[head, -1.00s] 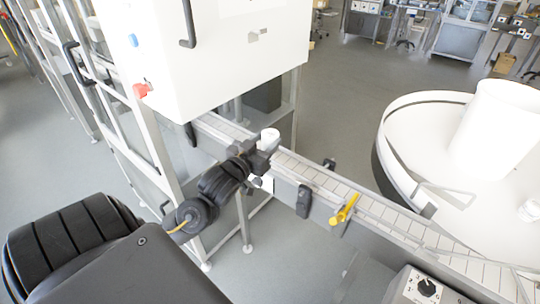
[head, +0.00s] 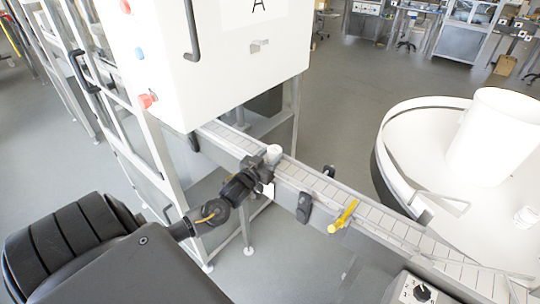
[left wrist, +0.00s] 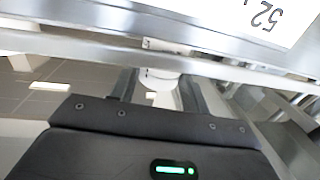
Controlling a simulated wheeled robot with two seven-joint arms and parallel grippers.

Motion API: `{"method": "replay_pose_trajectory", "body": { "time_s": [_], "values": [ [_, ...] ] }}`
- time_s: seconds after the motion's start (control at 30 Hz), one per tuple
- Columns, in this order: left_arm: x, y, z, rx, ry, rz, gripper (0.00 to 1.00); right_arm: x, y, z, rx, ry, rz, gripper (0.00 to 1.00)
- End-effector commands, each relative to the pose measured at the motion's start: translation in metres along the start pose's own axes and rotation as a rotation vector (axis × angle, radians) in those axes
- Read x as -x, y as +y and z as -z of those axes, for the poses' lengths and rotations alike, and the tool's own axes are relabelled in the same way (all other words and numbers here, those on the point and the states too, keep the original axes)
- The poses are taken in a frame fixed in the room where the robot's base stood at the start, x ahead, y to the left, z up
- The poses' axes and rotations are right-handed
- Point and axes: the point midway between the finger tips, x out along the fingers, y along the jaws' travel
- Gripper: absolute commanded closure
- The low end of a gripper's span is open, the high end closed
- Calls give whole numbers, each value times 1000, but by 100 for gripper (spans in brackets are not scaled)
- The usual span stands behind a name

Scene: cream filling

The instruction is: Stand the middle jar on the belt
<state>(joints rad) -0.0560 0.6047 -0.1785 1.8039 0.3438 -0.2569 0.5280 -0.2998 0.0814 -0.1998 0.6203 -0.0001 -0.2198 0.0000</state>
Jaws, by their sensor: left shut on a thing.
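A small white jar (head: 273,152) is held at the tip of my left gripper (head: 270,160), over the near side of the conveyor belt (head: 295,172). The left gripper is shut on it. In the left wrist view, the jar (left wrist: 158,79) shows between the two dark fingers, partly cut off by a metal rail. Whether its base touches the belt is hidden by the gripper. My right gripper is not in view.
A white machine housing (head: 240,60) stands over the belt at the back left. A dark sensor block (head: 304,207) and a yellow-handled part (head: 342,217) sit along the belt to the right.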

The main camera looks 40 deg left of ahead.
Motion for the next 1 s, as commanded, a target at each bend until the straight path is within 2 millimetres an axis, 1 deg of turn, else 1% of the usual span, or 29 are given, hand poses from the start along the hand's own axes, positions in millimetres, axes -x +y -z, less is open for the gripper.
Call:
{"method": "replay_pose_trajectory", "body": {
  "time_s": [0.03,0.33,0.57,0.6,0.7,0.73,1.0],
  "values": [
    [0,0,-2,0,-1,1,78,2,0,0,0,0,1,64],
    [0,0,-4,0,1,0,78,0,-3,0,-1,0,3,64],
    [0,0,-12,1,1,1,78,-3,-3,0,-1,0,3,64],
    [0,0,-11,1,0,0,49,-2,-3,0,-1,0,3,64],
    [0,0,-11,0,0,0,35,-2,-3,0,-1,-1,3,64],
    [0,0,-11,0,0,0,32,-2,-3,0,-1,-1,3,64],
    [0,0,-10,0,1,0,32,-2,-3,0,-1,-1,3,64]
  ]
}}
